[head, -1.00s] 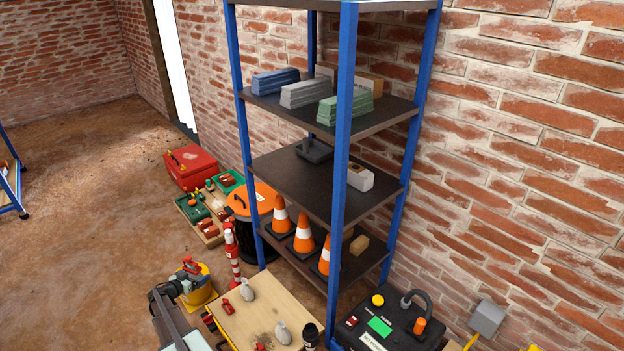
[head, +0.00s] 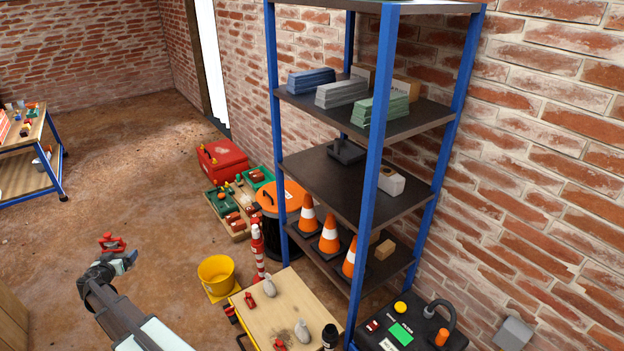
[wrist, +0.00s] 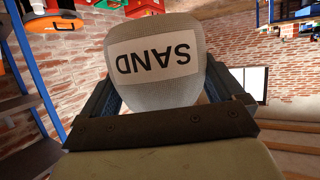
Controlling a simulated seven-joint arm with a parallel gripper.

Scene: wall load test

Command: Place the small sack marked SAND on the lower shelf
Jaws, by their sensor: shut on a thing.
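The small grey sack marked SAND (wrist: 155,65) fills the middle of the wrist view, its label upside down. My gripper (wrist: 160,98) is shut on it, a finger at each side. In the head view my gripper (head: 112,262) is above the floor at the lower left, well away from the shelf rack; the sack is hard to make out there. A red piece (head: 112,243) shows at the gripper's end; I cannot tell what it is.
A blue rack post (head: 367,190) stands before the shelves. A wooden table (head: 268,318) with two grey sacks and a black case (head: 415,328) stand in front. A yellow bucket (head: 215,272) is on the floor.

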